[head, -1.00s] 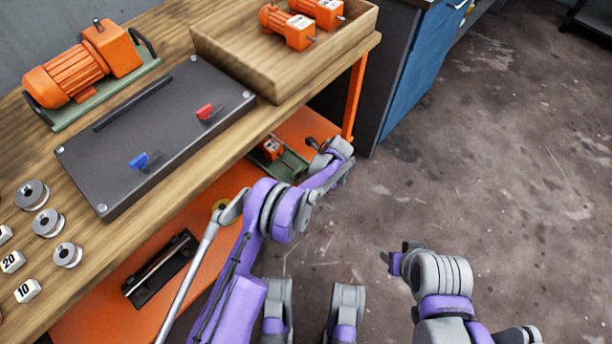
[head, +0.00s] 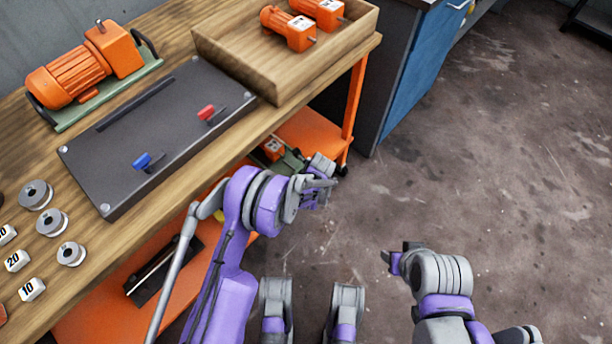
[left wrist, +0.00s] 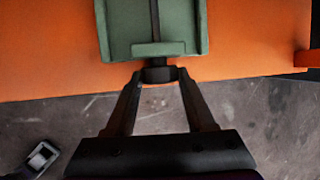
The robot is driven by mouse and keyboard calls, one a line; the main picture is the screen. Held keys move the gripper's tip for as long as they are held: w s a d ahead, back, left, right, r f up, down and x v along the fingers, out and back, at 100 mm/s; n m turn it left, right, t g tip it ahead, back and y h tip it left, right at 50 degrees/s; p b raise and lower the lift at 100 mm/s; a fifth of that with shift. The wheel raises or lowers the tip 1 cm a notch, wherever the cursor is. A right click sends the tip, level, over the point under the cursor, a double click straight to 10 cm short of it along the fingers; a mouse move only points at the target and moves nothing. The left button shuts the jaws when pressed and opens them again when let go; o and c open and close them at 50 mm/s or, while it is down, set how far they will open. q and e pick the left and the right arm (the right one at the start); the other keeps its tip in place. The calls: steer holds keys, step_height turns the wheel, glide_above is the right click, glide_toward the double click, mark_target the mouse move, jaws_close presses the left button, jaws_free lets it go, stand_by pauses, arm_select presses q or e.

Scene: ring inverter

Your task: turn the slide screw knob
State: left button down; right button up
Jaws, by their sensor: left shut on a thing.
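The slide screw knob (left wrist: 158,74) is a small dark cylinder at the near end of a green slide base (left wrist: 114,38) in the left wrist view. A dark screw rod (left wrist: 155,18) runs along the middle of the base, behind its green end block (left wrist: 158,49). My left gripper (left wrist: 160,86) is shut on the knob, one finger on each side. In the head view the green base (head: 292,163) shows partly on the lower shelf, and my left wrist hides the knob. My right gripper (head: 397,260) is over the floor, away from the bench; its jaw opening is unclear.
The orange lower shelf (head: 312,126) lies under the wooden bench top (head: 190,45). An orange bench leg (head: 355,92) stands close to my left wrist. Open floor (head: 480,170) lies to the right.

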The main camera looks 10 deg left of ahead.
arm_select(q)
steer(key=shift+s+t+h, duration=0.1)
steer(key=shift+t+h, duration=0.5)
steer(key=shift+t, duration=0.3)
steer(key=shift+a+b, duration=0.1)
steer(key=shift+b, duration=0.2)
steer(key=shift+c, duration=1.2)
jaws_free()
steer(key=p+v, duration=0.2)
steer(key=v, duration=0.8)
steer(key=shift+s+r+p, duration=0.3)
steer(key=shift+p, duration=0.1)
